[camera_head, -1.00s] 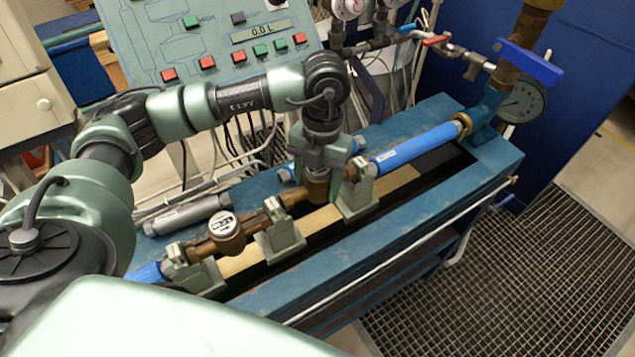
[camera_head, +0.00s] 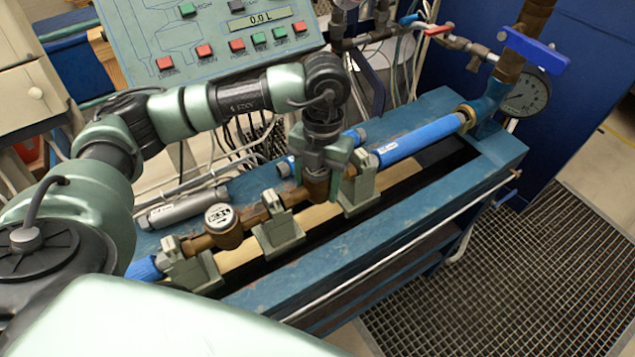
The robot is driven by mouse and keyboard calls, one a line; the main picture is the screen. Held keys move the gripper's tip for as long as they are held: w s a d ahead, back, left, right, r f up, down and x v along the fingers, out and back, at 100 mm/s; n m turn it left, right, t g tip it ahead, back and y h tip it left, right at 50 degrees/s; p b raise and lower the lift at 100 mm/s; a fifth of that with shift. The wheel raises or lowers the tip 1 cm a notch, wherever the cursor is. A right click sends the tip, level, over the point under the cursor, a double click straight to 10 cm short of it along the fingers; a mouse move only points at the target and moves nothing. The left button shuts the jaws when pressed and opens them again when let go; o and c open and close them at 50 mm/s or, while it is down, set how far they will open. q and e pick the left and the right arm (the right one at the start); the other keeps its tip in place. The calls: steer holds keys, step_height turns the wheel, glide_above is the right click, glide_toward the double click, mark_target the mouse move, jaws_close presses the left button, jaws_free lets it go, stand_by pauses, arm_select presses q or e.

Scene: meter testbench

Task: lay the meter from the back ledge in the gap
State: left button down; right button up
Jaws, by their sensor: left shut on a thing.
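My left gripper (camera_head: 320,163) points down over the bench and is shut on a brass meter (camera_head: 317,188), whose upper part the fingers hide. This meter is in the gap between the middle support (camera_head: 279,234) and the right support (camera_head: 359,192), in line with the pipe run. I cannot tell whether it rests fully on the supports. A second brass meter (camera_head: 222,226) with a white round dial lies between the left support (camera_head: 190,270) and the middle one. My right gripper is not in view.
A grey cylinder (camera_head: 183,209) and short blue tubes (camera_head: 355,136) lie on the back ledge. A long blue pipe (camera_head: 422,139) runs right to a gauge (camera_head: 526,92) and a blue-handled valve (camera_head: 536,50). The control panel (camera_head: 210,30) stands behind. The front rail is clear.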

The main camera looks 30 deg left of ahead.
arm_select(q)
steer(key=shift+f+b, duration=0.25)
steer(key=shift+b, duration=0.1)
stand_by(0.7)
steer(key=shift+c, duration=2.1)
jaws_free()
steer(key=shift+r+p, duration=3.15)
steer(key=shift+r, duration=2.15)
steer(key=shift+s+f, duration=0.1)
